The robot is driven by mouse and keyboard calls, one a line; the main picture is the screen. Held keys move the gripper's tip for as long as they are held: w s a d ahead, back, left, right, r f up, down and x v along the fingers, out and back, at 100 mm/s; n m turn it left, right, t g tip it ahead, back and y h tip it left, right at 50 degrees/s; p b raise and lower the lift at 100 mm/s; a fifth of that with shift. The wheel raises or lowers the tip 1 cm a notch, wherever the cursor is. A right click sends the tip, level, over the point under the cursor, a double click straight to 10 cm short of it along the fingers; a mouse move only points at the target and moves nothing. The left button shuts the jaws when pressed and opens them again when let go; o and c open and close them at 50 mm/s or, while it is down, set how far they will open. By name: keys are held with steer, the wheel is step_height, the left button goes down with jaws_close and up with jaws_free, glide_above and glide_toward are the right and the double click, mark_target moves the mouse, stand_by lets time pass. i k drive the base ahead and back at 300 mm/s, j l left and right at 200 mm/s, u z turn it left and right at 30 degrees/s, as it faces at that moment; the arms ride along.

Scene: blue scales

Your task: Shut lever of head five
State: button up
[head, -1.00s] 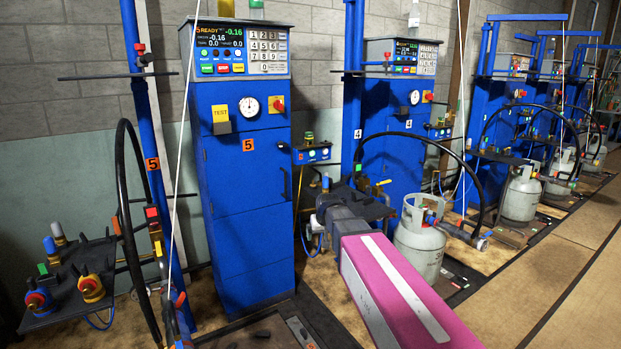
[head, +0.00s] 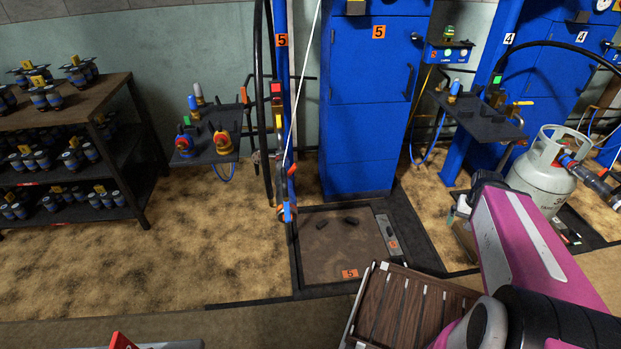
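Station five is the blue cabinet (head: 367,110) with an orange 5 tag, behind a scale platform (head: 335,235) also tagged 5. A blue post stands at the platform's left. Filling head five (head: 287,212) hangs beside this post on a black hose, low over the platform's left edge. A small red-orange lever (head: 292,170) shows at its upper part; its exact position is too small to tell. No gas cylinder stands on platform five. My pink arm reaches in from the lower right, but my gripper's fingers are not visible.
A shelf rack (head: 75,130) with blue valves stands at left. A small black tray (head: 208,150) holds red and yellow fittings beside post five. Another tray (head: 475,120) and a grey cylinder (head: 543,175) at station four stand right. Floor left of platform five is clear.

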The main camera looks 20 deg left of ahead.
mark_target(285, 201)
steer(key=u, duration=0.5)
steer(key=k+l+u, duration=0.1)
steer(key=u, duration=0.3)
steer(key=k+l+u, duration=0.1)
steer(key=l+u, duration=0.15)
steer(key=u, duration=0.15)
steer(key=k+l+u, duration=0.1)
steer(key=u, duration=0.3)
